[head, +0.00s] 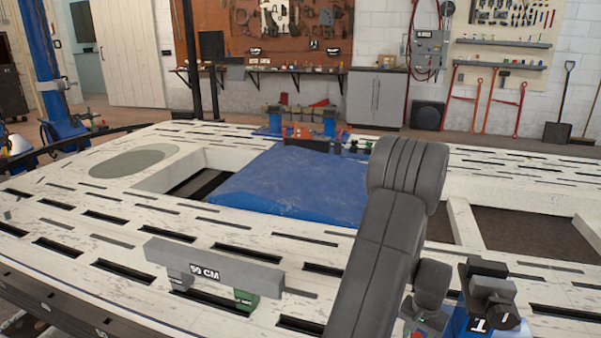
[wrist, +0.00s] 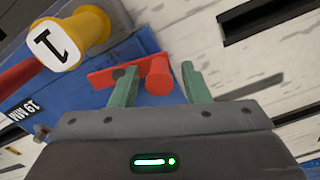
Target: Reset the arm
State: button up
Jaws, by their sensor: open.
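My gripper (wrist: 157,74) shows in the wrist view with its two green fingers apart. A red cylinder (wrist: 159,84) on a red bar (wrist: 105,77) appears between and beyond the fingers; I cannot tell whether they touch it. The bar lies against a blue body (wrist: 75,103). In the head view my grey arm rises at the centre right, and I cannot make out the gripper's fingers there.
A yellow-and-white knob marked 1 (wrist: 72,43) sits beside the fingers. In the head view a slotted white bench (head: 110,222) carries a grey 50 CM bar (head: 215,266) and a blue panel (head: 290,188). A blue fixture marked 1 (head: 457,324) stands near my arm.

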jog(key=m, duration=0.2)
jog(key=w+d+m+b, duration=0.1)
jog(key=m, duration=0.1)
jog(key=shift+w+d, duration=0.1)
jog(key=m, duration=0.1)
jog(key=d+m+b, duration=0.1)
jog(key=w+m+b, duration=0.1)
jog(key=m, duration=0.1)
jog(key=shift+d, duration=0.25)
jog(key=d+m+b, duration=0.1)
jog(key=m, duration=0.1)
jog(key=m+b, duration=0.2)
jog(key=shift+d, duration=0.35)
jog(key=m+b, duration=0.1)
jog(key=d+m+b, duration=0.1)
jog(key=m, duration=0.1)
jog(key=shift+s+d, duration=0.1)
jog(key=shift+d, duration=0.05)
jog(key=shift+r, duration=0.55)
